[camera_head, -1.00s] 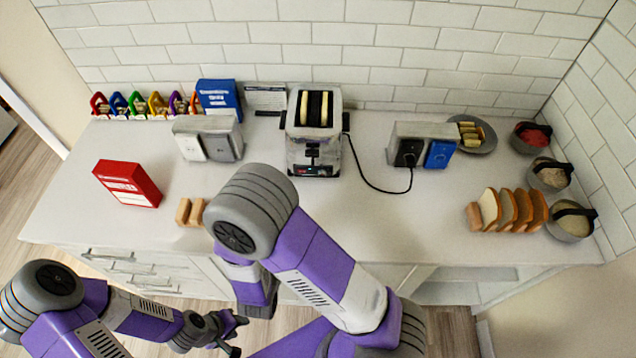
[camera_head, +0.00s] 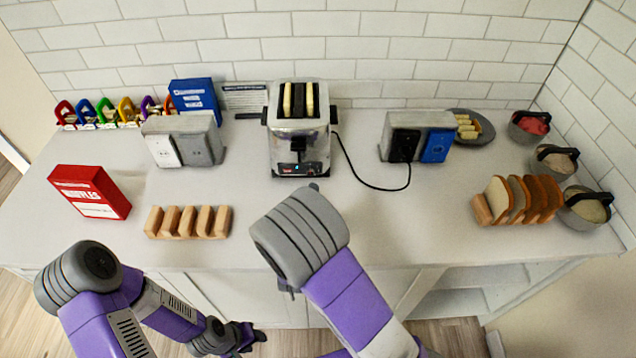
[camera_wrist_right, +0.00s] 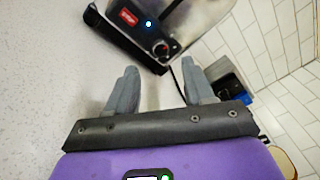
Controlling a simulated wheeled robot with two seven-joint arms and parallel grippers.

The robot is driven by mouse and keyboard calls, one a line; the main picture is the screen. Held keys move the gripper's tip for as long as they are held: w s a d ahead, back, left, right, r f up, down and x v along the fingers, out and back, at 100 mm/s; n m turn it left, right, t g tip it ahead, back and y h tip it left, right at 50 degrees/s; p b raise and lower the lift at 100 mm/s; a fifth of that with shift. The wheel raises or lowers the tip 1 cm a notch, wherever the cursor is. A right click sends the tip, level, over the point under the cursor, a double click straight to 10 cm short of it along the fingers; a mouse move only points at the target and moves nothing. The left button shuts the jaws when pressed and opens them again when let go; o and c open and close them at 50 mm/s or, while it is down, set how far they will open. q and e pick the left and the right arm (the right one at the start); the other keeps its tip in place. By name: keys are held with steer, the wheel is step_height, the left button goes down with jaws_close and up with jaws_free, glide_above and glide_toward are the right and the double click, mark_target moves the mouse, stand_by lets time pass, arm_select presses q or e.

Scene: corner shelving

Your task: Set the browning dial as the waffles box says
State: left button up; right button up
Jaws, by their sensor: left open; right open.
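The red waffles box (camera_head: 90,192) lies at the left of the counter; its small print is not readable. The chrome toaster (camera_head: 300,150) stands at the back middle with pale slices in its top slots. In the right wrist view, the toaster's round browning dial (camera_wrist_right: 163,49) shows near a blue light and a red label, its setting too small to read. My right gripper (camera_wrist_right: 162,82) is open and empty, its fingers apart and short of the dial; in the head view it is hidden by my arm. My left gripper (camera_head: 245,338) is open, low in front of the counter.
A wooden rack (camera_head: 188,222) stands in front of a grey outlet block (camera_head: 185,142). A second outlet block (camera_head: 418,136) takes the toaster's black cord. A blue box (camera_head: 195,97), colored clips, bread slices (camera_head: 520,200) and bowls line the back and right.

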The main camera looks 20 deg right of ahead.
mark_target(310, 174)
steer(key=x, duration=0.6)
steer(key=shift+w+d+b, duration=0.2)
steer(key=shift+w+b, duration=0.05)
steer(key=shift+b, duration=0.1)
jaws_close()
